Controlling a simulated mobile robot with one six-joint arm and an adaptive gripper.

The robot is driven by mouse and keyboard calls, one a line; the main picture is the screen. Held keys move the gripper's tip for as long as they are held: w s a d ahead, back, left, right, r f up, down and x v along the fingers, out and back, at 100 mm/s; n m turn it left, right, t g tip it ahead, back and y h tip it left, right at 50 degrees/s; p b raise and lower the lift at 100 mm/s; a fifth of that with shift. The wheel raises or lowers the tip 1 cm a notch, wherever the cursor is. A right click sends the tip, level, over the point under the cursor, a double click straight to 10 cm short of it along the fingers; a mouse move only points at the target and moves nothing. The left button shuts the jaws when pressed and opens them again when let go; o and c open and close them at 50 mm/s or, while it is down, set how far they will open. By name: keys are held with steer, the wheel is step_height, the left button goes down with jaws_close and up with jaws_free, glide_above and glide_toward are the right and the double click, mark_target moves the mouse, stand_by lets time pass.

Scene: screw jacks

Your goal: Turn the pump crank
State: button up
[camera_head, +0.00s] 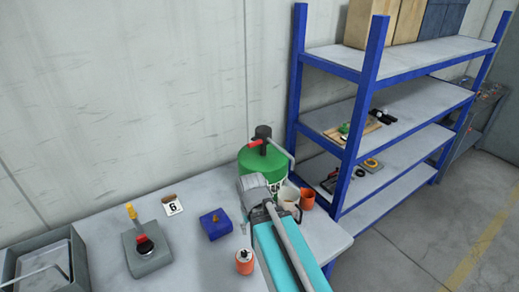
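The pump sits on a green drum (264,166) at the back right of the workbench. It has a black head (262,132), a red part (254,143) pointing left and a grey bent bar (281,149) running down to the right. I cannot tell which of these is the crank. My teal and grey arm reaches up from the bottom edge and covers the lower front of the drum. My gripper's fingers do not show, so I cannot see whether they touch anything.
The workbench holds an orange can (244,262), a blue box (214,223), a grey box with a red-topped knob (146,248), a "6" card (174,208), a grey tray (44,268) and an orange cup (307,198). Blue shelving (362,120) stands close at right.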

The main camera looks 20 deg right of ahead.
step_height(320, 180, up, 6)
steer(key=p, duration=0.5)
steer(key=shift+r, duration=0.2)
